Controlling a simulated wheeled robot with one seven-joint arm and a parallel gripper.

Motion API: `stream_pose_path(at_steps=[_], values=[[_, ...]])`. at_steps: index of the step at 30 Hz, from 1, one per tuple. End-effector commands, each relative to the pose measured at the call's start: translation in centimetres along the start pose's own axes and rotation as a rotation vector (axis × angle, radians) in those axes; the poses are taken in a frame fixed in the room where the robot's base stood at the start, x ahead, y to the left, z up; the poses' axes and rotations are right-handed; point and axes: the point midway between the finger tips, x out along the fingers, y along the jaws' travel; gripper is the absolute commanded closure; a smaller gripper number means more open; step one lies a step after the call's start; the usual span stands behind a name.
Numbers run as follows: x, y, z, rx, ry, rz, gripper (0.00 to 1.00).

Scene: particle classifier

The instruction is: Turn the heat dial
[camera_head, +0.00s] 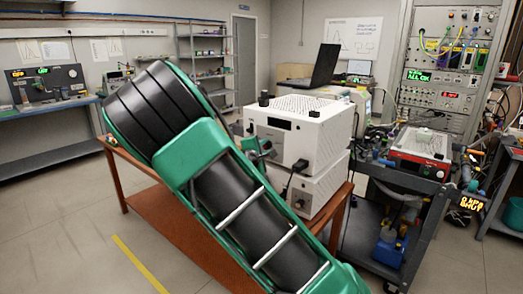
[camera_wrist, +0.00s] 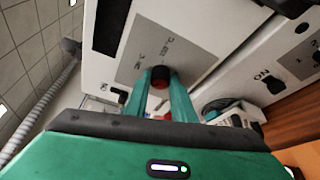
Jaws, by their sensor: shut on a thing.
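A white boxy instrument (camera_head: 312,112) stands on the brown table, with a grey control panel and dark display on its front. In the wrist view the heat dial (camera_wrist: 160,73), a small dark round knob, stands out from the grey panel (camera_wrist: 185,45). My gripper (camera_wrist: 160,86) points at the panel, its two green fingers on either side of the dial and shut on it. In the head view my green and black arm crosses the picture, and my gripper (camera_head: 257,148) is at the instrument's front. The dial is hidden there.
A second white unit (camera_head: 318,190) sits below the instrument. The brown table (camera_head: 335,215) is beneath both. A laptop (camera_head: 325,65) stands behind. A dark cart (camera_head: 405,175) with a red-trimmed device is at right. Open floor (camera_head: 60,220) lies at left.

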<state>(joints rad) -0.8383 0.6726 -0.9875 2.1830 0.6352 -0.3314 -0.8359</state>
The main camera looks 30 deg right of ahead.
Motion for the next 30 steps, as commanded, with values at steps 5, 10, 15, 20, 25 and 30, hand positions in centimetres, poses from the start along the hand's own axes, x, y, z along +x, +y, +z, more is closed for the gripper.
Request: stream_pose_path(at_steps=[5, 10, 15, 20, 25, 30], values=[[0.00, -0.67, 0.16, 0.146, -0.004, 0.053, 0.99], [0.01, -0.83, 0.11, 0.294, -0.003, 0.113, 0.99], [0.02, -0.97, 0.11, 0.434, -0.004, 0.169, 0.99], [0.02, -1.10, 0.00, 0.549, -0.002, 0.214, 0.99], [0.05, -1.18, 0.01, 0.642, -0.003, 0.250, 0.99], [0.04, -1.23, -0.06, 0.703, -0.002, 0.272, 0.99]])
